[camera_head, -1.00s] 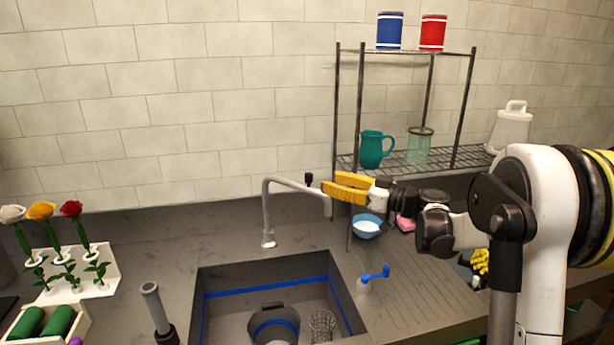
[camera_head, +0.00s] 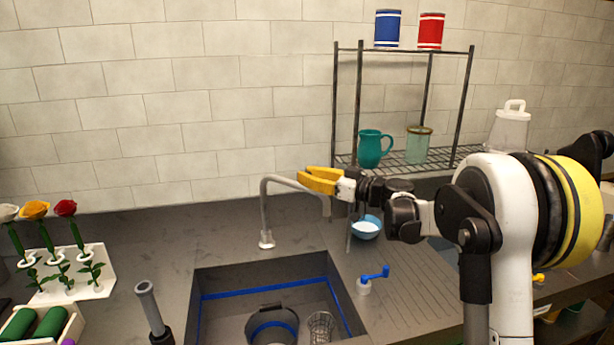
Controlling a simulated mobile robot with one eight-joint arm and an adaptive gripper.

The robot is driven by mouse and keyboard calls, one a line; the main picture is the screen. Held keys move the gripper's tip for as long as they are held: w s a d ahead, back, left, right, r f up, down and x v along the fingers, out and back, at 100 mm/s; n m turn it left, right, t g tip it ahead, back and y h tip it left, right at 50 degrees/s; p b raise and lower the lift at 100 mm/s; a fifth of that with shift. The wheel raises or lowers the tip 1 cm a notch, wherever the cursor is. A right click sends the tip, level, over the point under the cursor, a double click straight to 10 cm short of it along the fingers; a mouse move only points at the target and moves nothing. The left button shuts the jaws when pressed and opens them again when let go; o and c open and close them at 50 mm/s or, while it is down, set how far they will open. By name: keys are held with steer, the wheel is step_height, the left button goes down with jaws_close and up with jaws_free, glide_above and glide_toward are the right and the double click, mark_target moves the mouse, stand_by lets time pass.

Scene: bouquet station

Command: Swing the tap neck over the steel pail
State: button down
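The grey tap (camera_head: 264,215) stands behind the sink. Its neck (camera_head: 277,179) arches to the right, with the spout end hanging over the counter right of the sink's back edge. The steel pail (camera_head: 272,326) stands in the sink, left of a wire cup, its lower part cut off by the picture edge. My gripper (camera_head: 303,176) has yellow fingers pointing left, slightly parted, at the neck's sloping part. The fingers overlap the neck in the picture, and I cannot tell whether they touch it. The neck's small dark knob is hidden at the fingertips.
A blue bowl (camera_head: 366,228) sits below my gripper, beside a blue-handled bottle (camera_head: 371,281). A wire rack (camera_head: 451,110) with a teal jug (camera_head: 374,148) and a glass jar (camera_head: 418,144) stands behind. Flowers in a white holder (camera_head: 97,277) stand left. The counter left of the tap is clear.

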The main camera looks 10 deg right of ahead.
steer(key=s+a+m+t+h, duration=0.2)
steer(key=a+m+h, duration=0.1)
steer(key=a+h, duration=0.1)
steer(key=s+a+m+t+h+p, duration=0.1)
steer(key=s+a+m+t+h, duration=0.1)
steer(key=a, duration=0.5)
steer(key=shift+s+a+m+t+h, duration=0.2)
steer(key=shift+a+m+t+h, duration=0.15)
steer(key=shift+h, duration=0.55)
steer(key=c, duration=1.3)
jaws_free()
steer(key=shift+a, duration=0.1)
steer(key=shift+o, duration=0.2)
